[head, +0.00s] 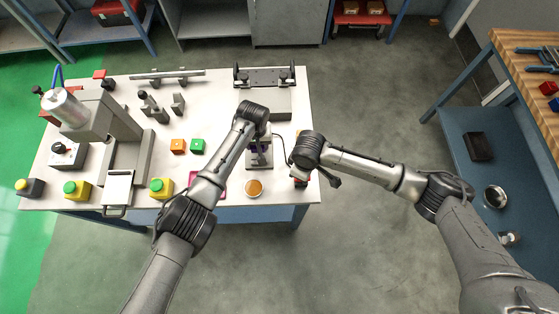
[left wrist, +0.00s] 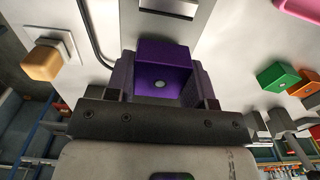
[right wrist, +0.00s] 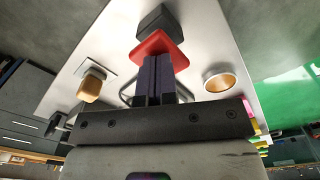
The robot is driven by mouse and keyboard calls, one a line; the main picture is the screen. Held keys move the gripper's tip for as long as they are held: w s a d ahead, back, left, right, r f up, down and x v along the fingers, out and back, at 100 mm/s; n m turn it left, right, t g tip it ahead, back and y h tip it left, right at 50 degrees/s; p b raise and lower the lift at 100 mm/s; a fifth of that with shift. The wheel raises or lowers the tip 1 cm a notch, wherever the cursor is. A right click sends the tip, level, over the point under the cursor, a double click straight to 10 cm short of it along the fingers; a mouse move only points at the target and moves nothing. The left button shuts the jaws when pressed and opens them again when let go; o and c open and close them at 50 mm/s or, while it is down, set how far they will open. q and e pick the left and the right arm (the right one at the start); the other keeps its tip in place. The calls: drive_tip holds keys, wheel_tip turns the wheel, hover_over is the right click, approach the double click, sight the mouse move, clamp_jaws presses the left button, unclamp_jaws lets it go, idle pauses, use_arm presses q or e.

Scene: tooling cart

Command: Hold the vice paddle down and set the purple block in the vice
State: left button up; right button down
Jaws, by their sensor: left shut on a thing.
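The purple block (left wrist: 165,62) sits between the fingers of my left gripper (left wrist: 163,85), which is shut on it. In the head view the left gripper (head: 257,143) is over the grey vice (head: 259,161); the arm hides part of it. Part of a grey metal body also shows beyond the block in the left wrist view; I cannot tell whether the block touches it. My right gripper (right wrist: 155,82) has its fingers together, over the red paddle (right wrist: 158,44) with a dark end. I cannot tell how firmly they touch. The right gripper is near the table's right edge.
An orange disc (head: 254,187) lies near the front edge. A tan knob (right wrist: 89,87) is beside the right gripper. Orange (head: 178,146) and green (head: 198,146) blocks stand left of the vice. A press (head: 100,120) stands at the left.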

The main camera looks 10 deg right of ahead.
drive_tip(key=shift+f, duration=1.3)
use_arm(q)
drive_tip(key=shift+f, duration=0.2)
drive_tip(key=shift+f, duration=0.55)
drive_tip(key=shift+f, duration=0.5)
drive_tip(key=shift+f, duration=0.35)
drive_tip(key=shift+f, duration=0.55)
